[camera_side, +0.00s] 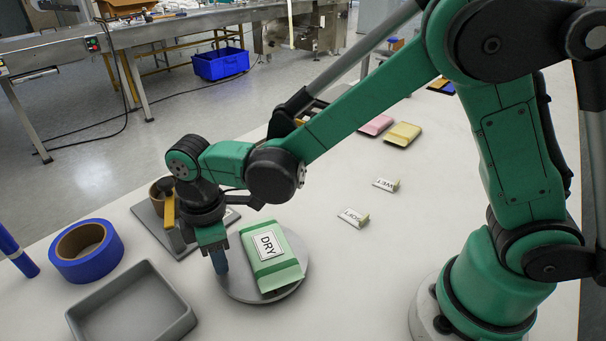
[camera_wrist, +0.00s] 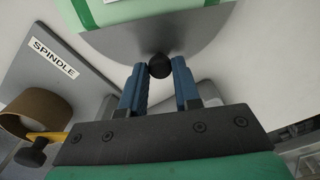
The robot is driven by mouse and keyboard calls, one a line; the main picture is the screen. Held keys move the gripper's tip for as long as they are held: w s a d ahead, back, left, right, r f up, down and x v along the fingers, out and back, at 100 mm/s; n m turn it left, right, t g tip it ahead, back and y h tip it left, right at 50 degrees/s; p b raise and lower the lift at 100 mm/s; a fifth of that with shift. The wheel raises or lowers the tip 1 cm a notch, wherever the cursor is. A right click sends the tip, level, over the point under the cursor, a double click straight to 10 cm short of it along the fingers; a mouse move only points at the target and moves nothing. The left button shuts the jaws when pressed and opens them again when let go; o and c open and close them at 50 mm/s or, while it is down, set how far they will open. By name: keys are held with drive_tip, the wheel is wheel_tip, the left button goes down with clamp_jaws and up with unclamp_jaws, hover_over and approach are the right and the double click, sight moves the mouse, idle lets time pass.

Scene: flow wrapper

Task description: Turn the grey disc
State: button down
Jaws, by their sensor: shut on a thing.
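The grey disc (camera_side: 238,287) lies flat on the white table in the side view, and part of it shows at the top of the wrist view (camera_wrist: 215,28). A green packet (camera_side: 285,277) labelled DRY lies on it. A black round knob (camera_wrist: 159,66) is at the disc's near edge in the wrist view. My gripper (camera_wrist: 160,78) has its blue fingers shut on this knob, one on each side. In the side view my gripper (camera_side: 220,262) points down at the disc's left edge, beside the packet; the knob is hidden there.
A grey plate labelled SPINDLE (camera_wrist: 75,85) carries a brown roll core (camera_wrist: 38,108) near my gripper. A blue tape roll (camera_side: 85,251) and an empty grey tray (camera_side: 128,318) stand at left. Small label cards (camera_side: 353,217), pink (camera_side: 377,125) and yellow (camera_side: 402,134) packets lie further back.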

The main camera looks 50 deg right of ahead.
drive_tip(key=shift+s+a+n, duration=0.2)
drive_tip(key=shift+s+n, duration=0.4)
drive_tip(key=shift+n, duration=0.5)
drive_tip(key=shift+s+a+n, duration=0.15)
drive_tip(key=shift+s+n, duration=0.4)
drive_tip(key=shift+n, duration=0.55)
drive_tip(key=shift+s, duration=0.15)
drive_tip(key=c, duration=0.6)
unclamp_jaws()
drive_tip(key=shift+r, duration=2.85)
